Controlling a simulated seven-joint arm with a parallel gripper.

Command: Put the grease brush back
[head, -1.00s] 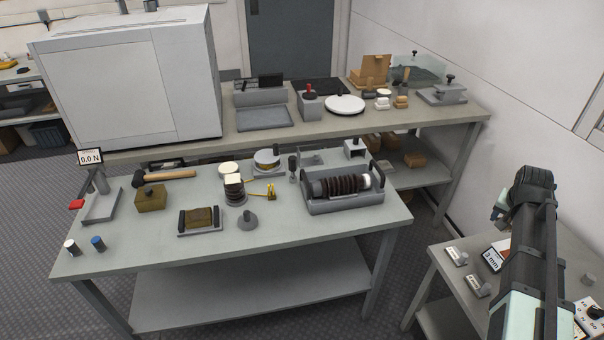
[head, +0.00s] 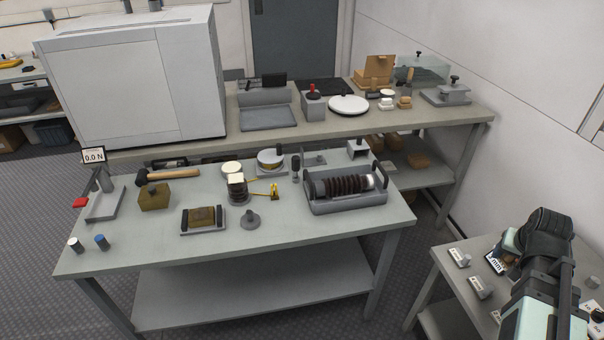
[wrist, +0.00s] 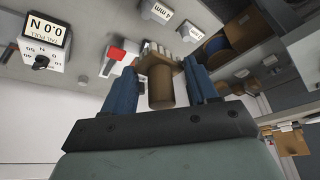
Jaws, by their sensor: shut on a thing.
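My gripper (wrist: 160,88) shows in the wrist view, its two blue fingers closed on a tan, wooden-looking piece with a round, cylindrical end, which I take to be the grease brush (wrist: 161,90). The cylindrical end points toward the wrist camera. In the head view my arm is at the right, over the small side table (head: 452,290); the fingers and the brush are hidden there. I cannot pick out the brush's resting place for certain.
The main bench (head: 300,235) carries a grey tray with a ribbed dark part (head: 345,185), a mallet (head: 175,174) and an olive block (head: 154,197). The back bench (head: 330,125) holds a white plate (head: 349,104). White labelled blocks (head: 459,257) stand on the side table.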

